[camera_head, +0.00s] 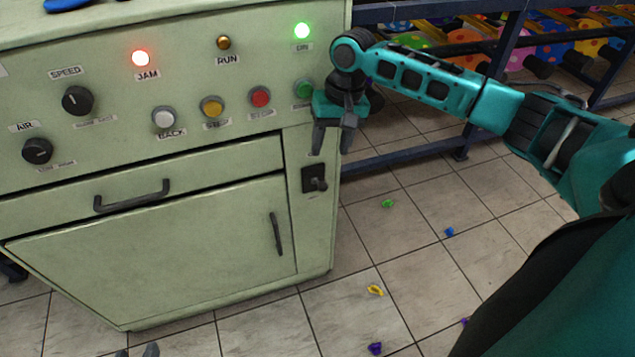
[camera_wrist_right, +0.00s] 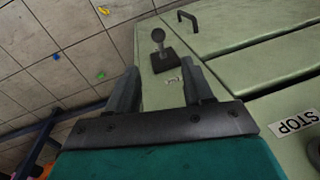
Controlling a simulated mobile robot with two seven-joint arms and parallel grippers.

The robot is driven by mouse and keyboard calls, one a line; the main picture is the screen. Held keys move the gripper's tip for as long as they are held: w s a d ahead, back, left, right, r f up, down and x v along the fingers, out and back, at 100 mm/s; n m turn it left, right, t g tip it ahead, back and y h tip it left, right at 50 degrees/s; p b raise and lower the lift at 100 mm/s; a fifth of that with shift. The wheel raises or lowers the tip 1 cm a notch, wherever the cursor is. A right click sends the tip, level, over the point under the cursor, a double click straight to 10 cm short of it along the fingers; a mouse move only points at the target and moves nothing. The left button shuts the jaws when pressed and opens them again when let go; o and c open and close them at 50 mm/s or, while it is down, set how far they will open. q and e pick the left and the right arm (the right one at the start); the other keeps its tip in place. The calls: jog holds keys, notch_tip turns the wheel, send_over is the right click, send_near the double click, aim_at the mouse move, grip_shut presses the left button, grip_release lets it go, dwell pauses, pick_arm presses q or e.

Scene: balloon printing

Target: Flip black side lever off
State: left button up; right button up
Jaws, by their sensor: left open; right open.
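The black side lever (camera_head: 315,179) sits on a dark plate on the narrow right strip of the green machine's front. In the right wrist view its round knob (camera_wrist_right: 157,35) stands out from the square plate (camera_wrist_right: 164,60), beyond my fingertips. My right gripper (camera_head: 333,148) is open and empty, fingers pointing down, just above the lever and apart from it. The right wrist view shows the open fingers (camera_wrist_right: 163,75) with the lever lying between their lines.
The machine panel (camera_head: 190,75) has knobs and several buttons; the green one (camera_head: 304,89) is close beside my right wrist. Red JAM and green ON lamps glow. A drawer handle (camera_head: 132,196) and door handle (camera_head: 275,233) protrude. A blue rack (camera_head: 430,152) stands behind; balloons litter the floor.

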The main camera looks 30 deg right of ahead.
aim_at(321, 185)
jog(key=f+b, duration=0.1)
jog(key=f, duration=0.3)
jog(key=a+f+b, duration=0.1)
jog(key=f, duration=0.3)
jog(key=f+b, duration=0.2)
jog(key=f, duration=0.2)
jog(key=shift+w+a+f, duration=0.25)
jog(key=shift+w+a, duration=0.05)
jog(key=shift+a, duration=0.1)
jog(key=shift+c, duration=1.2)
grip_shut()
